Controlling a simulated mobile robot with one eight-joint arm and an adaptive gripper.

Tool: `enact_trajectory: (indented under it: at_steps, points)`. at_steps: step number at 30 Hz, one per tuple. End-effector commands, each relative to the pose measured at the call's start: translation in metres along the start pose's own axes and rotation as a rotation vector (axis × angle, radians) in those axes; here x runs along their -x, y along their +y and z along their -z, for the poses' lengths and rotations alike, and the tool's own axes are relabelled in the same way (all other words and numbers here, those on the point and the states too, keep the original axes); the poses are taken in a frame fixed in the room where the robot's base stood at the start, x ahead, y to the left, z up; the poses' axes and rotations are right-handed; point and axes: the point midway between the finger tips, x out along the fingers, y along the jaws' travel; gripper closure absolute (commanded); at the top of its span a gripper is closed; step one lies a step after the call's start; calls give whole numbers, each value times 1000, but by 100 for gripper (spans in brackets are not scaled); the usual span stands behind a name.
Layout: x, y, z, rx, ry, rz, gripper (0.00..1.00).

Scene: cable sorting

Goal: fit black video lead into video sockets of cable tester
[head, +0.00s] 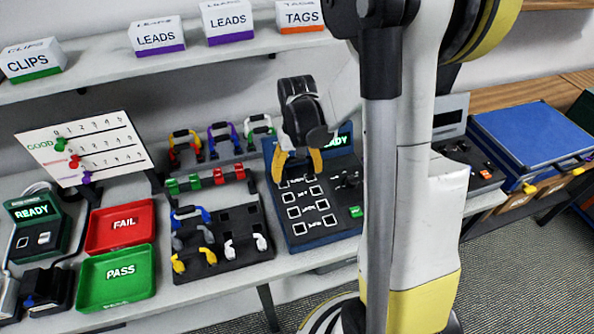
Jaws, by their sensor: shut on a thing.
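The cable tester (318,236) is a dark blue box with a lit READY screen and rows of white-framed sockets, in the middle of the head view. My gripper (297,168) points down over its upper left part, with yellow fingertips close above the upper sockets. I cannot tell whether the lead's plugs touch the sockets. No other black lead shows clearly on the racks.
A black rack (262,257) left of the tester holds blue, grey, yellow and white leads. More coloured leads stand behind it. A red FAIL tray (121,208), a green PASS tray (92,295) and another READY device (38,238) are further left.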

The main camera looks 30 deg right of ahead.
Motion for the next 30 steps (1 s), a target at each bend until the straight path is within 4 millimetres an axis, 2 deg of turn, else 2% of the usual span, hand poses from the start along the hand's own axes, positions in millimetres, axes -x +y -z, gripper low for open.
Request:
enact_trajectory:
  at_steps: [30]
  points:
    - [-11,0,0,0,0,0,46]
